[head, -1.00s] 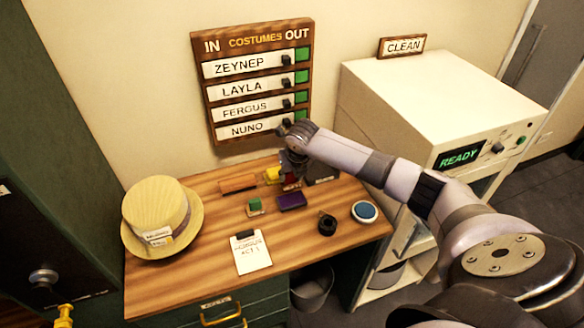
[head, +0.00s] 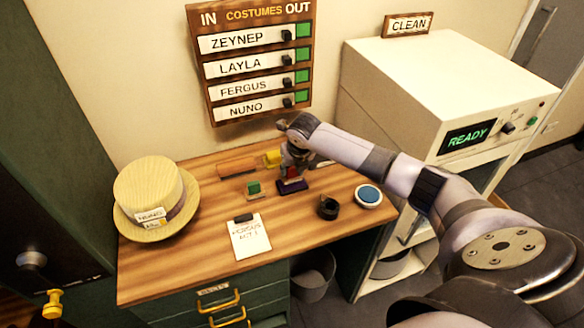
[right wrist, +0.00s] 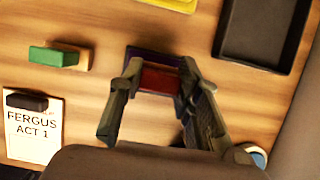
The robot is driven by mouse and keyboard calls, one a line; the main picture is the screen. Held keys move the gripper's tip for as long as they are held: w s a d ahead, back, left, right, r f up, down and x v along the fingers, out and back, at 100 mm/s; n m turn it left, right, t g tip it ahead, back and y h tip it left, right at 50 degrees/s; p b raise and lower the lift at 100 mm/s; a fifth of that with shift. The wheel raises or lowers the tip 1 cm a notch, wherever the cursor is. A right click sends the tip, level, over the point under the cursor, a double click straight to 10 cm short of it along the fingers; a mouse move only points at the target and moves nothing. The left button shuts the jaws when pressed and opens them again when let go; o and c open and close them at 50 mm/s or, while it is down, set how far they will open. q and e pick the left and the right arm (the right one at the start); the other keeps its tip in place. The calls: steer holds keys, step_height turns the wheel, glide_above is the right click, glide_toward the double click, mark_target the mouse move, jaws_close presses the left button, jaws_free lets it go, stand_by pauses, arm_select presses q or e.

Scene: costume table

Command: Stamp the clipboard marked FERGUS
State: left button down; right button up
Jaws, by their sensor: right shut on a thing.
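The clipboard marked FERGUS ACT 1 (head: 250,240) lies flat near the front of the wooden table; it also shows in the right wrist view (right wrist: 33,135). My right gripper (head: 292,165) is shut on a red stamp (right wrist: 160,79), at or just above the purple ink pad (head: 293,187). In the right wrist view, the stamp sits between both fingers and partly covers the purple pad (right wrist: 153,55). I cannot tell whether they touch. My left gripper is not in view.
A straw hat (head: 150,193) with a NUNO tag stands at the left. A black cup-like item (head: 328,207) and a round blue-topped item (head: 368,196) stand at the right. A yellow pad (head: 271,158) and dark tray (right wrist: 268,30) are farther back. Bare wood surrounds the clipboard.

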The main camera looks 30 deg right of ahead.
steer(key=shift+f, duration=0.55)
stand_by(0.6)
steer(key=shift+f, duration=0.1)
stand_by(1.6)
step_height(320, 180, up, 7)
steer(key=p, duration=0.7)
